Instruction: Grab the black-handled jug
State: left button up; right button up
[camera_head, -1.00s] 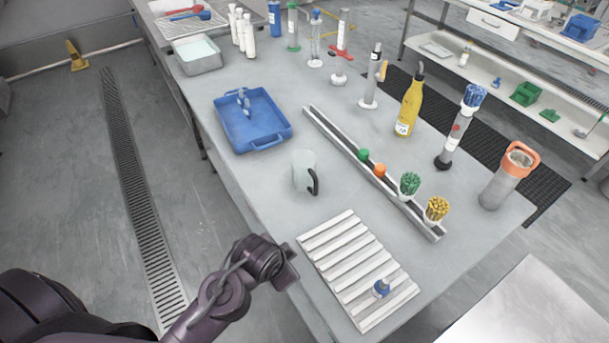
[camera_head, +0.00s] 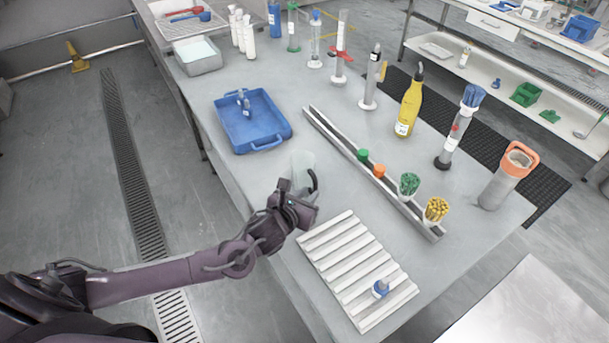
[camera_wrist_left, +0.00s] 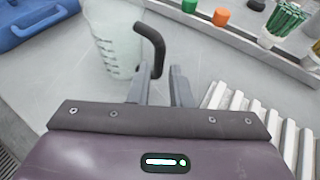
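The jug (camera_head: 303,164) is pale and translucent, with a black handle (camera_head: 314,182) on its right side. It stands upright on the grey table, partly hidden behind my left gripper (camera_head: 308,203). In the left wrist view the jug (camera_wrist_left: 115,40) is at the upper left, and its black handle (camera_wrist_left: 153,48) curves down just ahead of the fingertips. My right gripper is not in view.
A white ribbed rack (camera_head: 342,252) with a small blue-capped bottle lies in front. A blue tray (camera_head: 228,128) stands behind to the left. A long metal rail (camera_head: 338,137) with coloured caps and two cups of sticks runs along the right. Bare table surrounds the jug.

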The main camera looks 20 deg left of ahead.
aim_at(314, 188)
pick_arm(q)
jog(key=shift+x, duration=0.9)
jog(key=shift+w+d+f+p, duration=0.15)
jog(key=shift+w+p, duration=0.3)
jog(key=shift+w, duration=0.25)
jog(key=x, duration=0.3)
jog(key=shift+p, duration=0.35)
jog(key=shift+w+f, duration=0.35)
jog(key=shift+w, duration=0.1)
jog(key=shift+s, duration=0.1)
grip_shut()
